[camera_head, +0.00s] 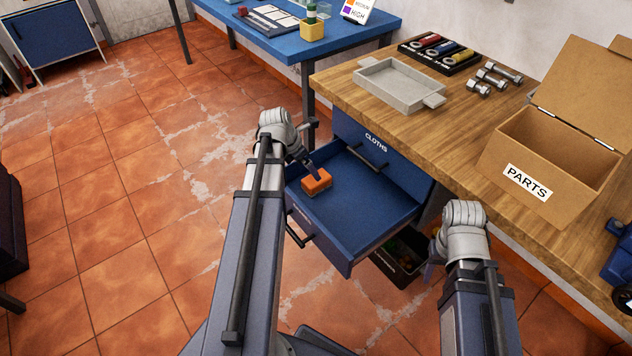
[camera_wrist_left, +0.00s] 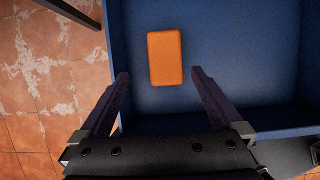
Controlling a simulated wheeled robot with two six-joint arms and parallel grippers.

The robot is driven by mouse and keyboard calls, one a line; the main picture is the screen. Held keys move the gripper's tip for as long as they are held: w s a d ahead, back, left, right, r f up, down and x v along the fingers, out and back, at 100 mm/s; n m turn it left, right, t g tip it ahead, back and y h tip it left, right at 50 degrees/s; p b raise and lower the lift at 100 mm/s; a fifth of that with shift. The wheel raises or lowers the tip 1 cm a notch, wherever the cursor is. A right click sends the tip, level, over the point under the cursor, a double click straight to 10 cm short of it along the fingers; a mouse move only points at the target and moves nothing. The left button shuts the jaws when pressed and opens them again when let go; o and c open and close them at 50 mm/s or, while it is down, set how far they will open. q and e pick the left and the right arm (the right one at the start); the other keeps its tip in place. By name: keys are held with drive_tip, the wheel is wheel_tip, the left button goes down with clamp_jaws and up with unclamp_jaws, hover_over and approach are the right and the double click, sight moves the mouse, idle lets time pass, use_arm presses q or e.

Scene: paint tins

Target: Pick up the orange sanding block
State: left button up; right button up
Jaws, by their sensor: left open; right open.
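My left gripper (camera_wrist_left: 160,75) is open and empty above the drawer. In the head view it (camera_head: 313,168) shows small and partly hidden behind its wrist, close to the block. I cannot tell the exact height gap. My right gripper (camera_head: 431,270) is open, low beside the drawer's right side, partly hidden by its wrist.
A dark bin (camera_head: 395,262) stands below the drawer. A blue table (camera_head: 300,45) is behind. The tiled floor at left is mostly clear.

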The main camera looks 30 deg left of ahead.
sight(317, 182)
use_arm(q)
drive_tip(key=shift+d+b+x, duration=0.2)
drive_tip(key=shift+b+x, duration=1.6)
drive_tip(key=shift+x, duration=0.2)
drive_tip(key=shift+d+b+x, duration=0.2)
drive_tip(key=shift+b+x, duration=1.6)
drive_tip(key=shift+x, duration=0.15)
drive_tip(key=shift+r, duration=0.15)
drive_tip(key=shift+f, duration=0.25)
drive_tip(key=c, duration=1.5)
